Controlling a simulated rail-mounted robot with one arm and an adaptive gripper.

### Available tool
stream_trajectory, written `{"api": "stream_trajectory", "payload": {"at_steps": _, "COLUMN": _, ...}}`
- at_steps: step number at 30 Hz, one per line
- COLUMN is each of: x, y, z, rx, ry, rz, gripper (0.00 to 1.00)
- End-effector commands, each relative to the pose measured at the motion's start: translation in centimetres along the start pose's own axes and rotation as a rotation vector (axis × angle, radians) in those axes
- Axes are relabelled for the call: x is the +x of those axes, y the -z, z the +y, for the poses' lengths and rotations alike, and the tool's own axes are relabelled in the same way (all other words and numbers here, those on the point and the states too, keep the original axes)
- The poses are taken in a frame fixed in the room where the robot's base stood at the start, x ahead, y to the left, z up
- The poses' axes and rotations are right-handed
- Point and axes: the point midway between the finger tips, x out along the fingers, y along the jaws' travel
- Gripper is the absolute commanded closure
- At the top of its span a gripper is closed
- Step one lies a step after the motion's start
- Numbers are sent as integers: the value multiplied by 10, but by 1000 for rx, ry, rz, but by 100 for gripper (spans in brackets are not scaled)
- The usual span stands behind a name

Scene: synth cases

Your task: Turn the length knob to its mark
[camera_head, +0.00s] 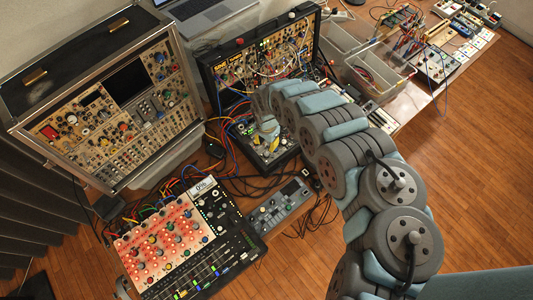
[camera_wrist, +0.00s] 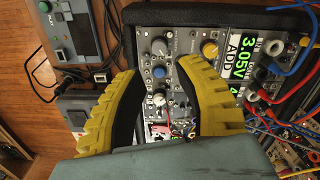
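The small synth case (camera_head: 283,153) stands at the middle of the table, with my gripper (camera_head: 268,132) over its panel. In the wrist view my gripper (camera_wrist: 158,72) is open, its two yellow fingers spread apart with nothing held. Between and beyond the fingertips the panel shows a light knob (camera_wrist: 159,46), a blue knob (camera_wrist: 159,72) and a white knob (camera_wrist: 159,98) in one column. A yellow knob (camera_wrist: 209,49) sits to the right. The labels are too small to read, so I cannot tell which is the length knob, nor see its mark.
A lit display module (camera_wrist: 254,65) with plugged cables is right of the knobs. Red and blue cables (camera_wrist: 285,95) hang there. A larger synth case (camera_head: 265,60) stands behind, a tall case (camera_head: 110,110) at left, and a lit mixer (camera_head: 165,240) in front.

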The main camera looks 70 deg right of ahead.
Motion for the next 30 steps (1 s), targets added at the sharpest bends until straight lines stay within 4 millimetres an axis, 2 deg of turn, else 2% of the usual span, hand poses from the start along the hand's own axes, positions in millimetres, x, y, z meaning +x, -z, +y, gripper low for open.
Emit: {"api": "stream_trajectory", "payload": {"at_steps": 30, "x": 74, "y": -2, "z": -1, "rx": 1, "ry": 3, "rz": -3, "gripper": 66}}
